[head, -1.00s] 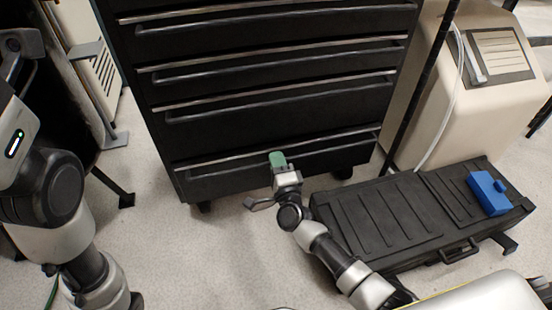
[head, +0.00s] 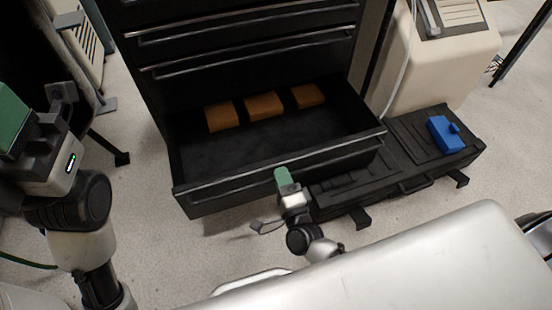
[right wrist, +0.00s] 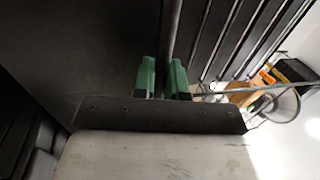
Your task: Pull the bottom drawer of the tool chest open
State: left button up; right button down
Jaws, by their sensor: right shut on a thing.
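The black tool chest (head: 250,48) stands at the back with its bottom drawer (head: 270,150) pulled well out. The drawer's long metal handle (head: 235,184) runs across its front.
Several orange-brown blocks (head: 264,106) lie at the back of the drawer. A black case (head: 408,150) with a blue object (head: 445,134) on it lies right of the drawer, close to its front corner. A beige cabinet (head: 445,65) stands behind it.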

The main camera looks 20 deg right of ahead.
jog(key=shift+s, duration=0.4)
jog(key=c, duration=1.2)
grip_release()
